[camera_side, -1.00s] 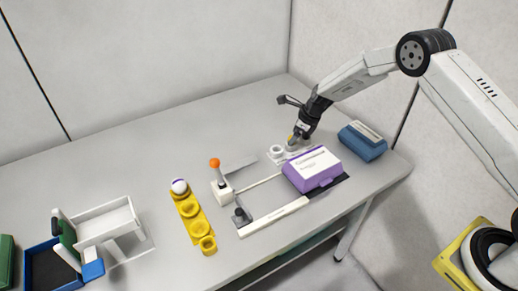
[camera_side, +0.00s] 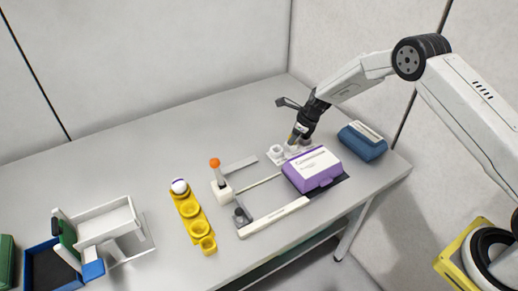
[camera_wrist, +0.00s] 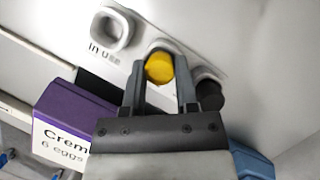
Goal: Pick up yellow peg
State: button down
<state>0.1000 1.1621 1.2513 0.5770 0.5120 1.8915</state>
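The yellow peg (camera_wrist: 159,68) shows in the wrist view as a round yellow top at the middle place of a white holder (camera_wrist: 117,62). My gripper (camera_wrist: 160,72) has one finger on each side of it, with little or no gap visible. I cannot tell whether the fingers press on the peg. In the side view my gripper (camera_side: 294,143) points down at the holder (camera_side: 277,158), and its fingers mostly hide the peg.
The holder's left place is empty and labelled "In use"; a dark peg (camera_wrist: 210,94) is on the right. A purple egg carton (camera_side: 314,178) and blue carton (camera_side: 363,143) stand close by. An orange-knobbed lever (camera_side: 215,163) and yellow egg holder (camera_side: 196,222) stand left.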

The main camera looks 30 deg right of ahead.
jog(key=shift+r, duration=0.2)
jog(key=shift+r, duration=0.5)
notch_tip(320, 180, up, 2)
jog(key=s+r, duration=0.9)
jog(key=s, duration=0.5)
jog(key=shift+r, duration=0.3)
jog(key=shift+a, duration=0.1)
jog(key=shift+w, duration=0.1)
